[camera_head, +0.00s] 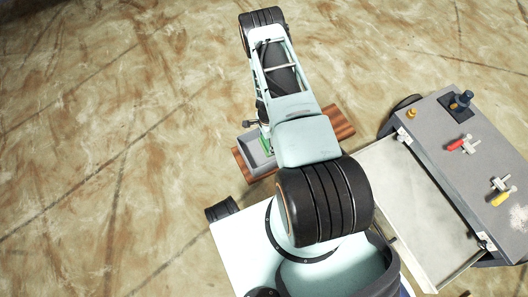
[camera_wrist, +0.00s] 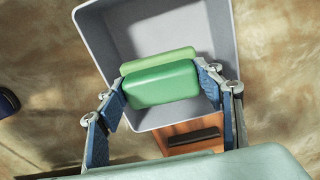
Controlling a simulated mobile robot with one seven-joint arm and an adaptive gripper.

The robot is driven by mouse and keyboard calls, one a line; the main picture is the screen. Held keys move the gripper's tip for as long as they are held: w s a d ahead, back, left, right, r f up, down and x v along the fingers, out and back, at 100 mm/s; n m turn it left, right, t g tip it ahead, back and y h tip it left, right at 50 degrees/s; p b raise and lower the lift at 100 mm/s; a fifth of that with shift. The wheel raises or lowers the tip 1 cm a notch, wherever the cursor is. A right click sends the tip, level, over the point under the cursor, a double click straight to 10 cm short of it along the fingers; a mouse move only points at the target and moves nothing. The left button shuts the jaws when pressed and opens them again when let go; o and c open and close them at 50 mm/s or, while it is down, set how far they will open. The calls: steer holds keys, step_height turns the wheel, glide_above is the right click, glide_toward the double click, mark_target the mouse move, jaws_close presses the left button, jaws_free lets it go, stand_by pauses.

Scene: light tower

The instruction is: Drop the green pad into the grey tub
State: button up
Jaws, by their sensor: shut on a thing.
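The green pad (camera_wrist: 160,84) is between the two blue fingers of my gripper (camera_wrist: 162,91) in the wrist view, and the fingers are shut on it. A lighter green strip shows along its far edge. The grey tub (camera_wrist: 222,28) lies behind the pad in that view, and the pad overlaps its open inside. The inside of the tub that shows looks empty; the part behind the pad is hidden. In the head view the grey tub (camera_head: 259,161) is beside my arm, with a bit of the green pad (camera_head: 265,143) at its upper edge. The exact height above the tub cannot be told.
A brown wooden surface (camera_head: 341,122) is under or beside the tub, partly hidden by my arm. At the right stands a grey cart top (camera_head: 455,150) with a red-handled tool (camera_head: 456,147), a yellow-handled tool (camera_head: 502,198) and a dark blue piece (camera_head: 462,99). The floor at left is clear.

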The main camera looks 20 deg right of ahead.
steer(key=o, duration=1.2)
step_height(320, 180, up, 12)
stand_by(0.5)
